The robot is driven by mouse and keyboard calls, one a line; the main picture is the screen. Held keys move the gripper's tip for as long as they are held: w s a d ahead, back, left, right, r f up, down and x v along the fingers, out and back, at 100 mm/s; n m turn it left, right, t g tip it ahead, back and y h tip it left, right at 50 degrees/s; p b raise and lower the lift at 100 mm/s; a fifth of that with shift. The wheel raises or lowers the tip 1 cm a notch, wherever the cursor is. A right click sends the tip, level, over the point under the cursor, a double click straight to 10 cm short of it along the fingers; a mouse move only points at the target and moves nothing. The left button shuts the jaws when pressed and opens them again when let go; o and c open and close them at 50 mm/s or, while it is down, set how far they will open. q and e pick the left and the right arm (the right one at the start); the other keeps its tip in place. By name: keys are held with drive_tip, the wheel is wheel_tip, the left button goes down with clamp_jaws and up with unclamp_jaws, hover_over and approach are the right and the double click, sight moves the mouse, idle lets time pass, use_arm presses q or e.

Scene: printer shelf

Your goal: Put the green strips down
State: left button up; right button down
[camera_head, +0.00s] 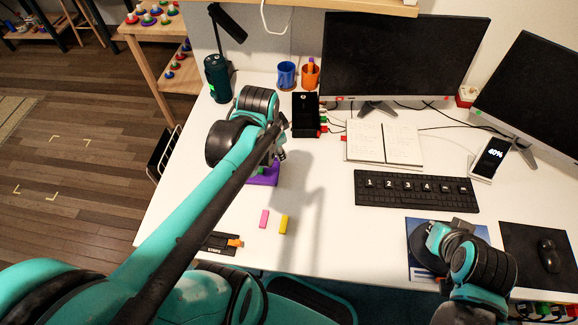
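My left gripper (279,150) is over the desk's left part, above a purple block or pad (268,179). A small bit of green (262,169) shows at the purple thing, mostly hidden by my arm; I cannot tell if it is a green strip or if it is held. The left fingers are too small and covered to read. A pink strip (264,218) and a yellow strip (283,225) lie apart on the bare desk. An orange strip (235,243) lies at a black holder marked STRIPS (218,244). My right gripper (437,236) is low over a blue sheet (420,262), its fingers unclear.
A keyboard (415,189), an open notebook (384,144), a phone on a stand (490,157) and two monitors (400,60) fill the back and right. A black box (305,115) and two cups (287,75) stand behind my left gripper. The desk's middle front is clear.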

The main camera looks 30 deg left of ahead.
use_arm(q)
drive_tip(key=s+d+r+n+t, duration=0.2)
drive_tip(key=s+d+n+t, duration=0.1)
drive_tip(key=s+d+n, duration=0.2)
drive_tip(key=shift+s+d+n+h, duration=0.4)
drive_tip(key=shift+d+n, duration=0.4)
drive_tip(key=shift+d, duration=0.45)
drive_tip(key=shift+a, duration=0.15)
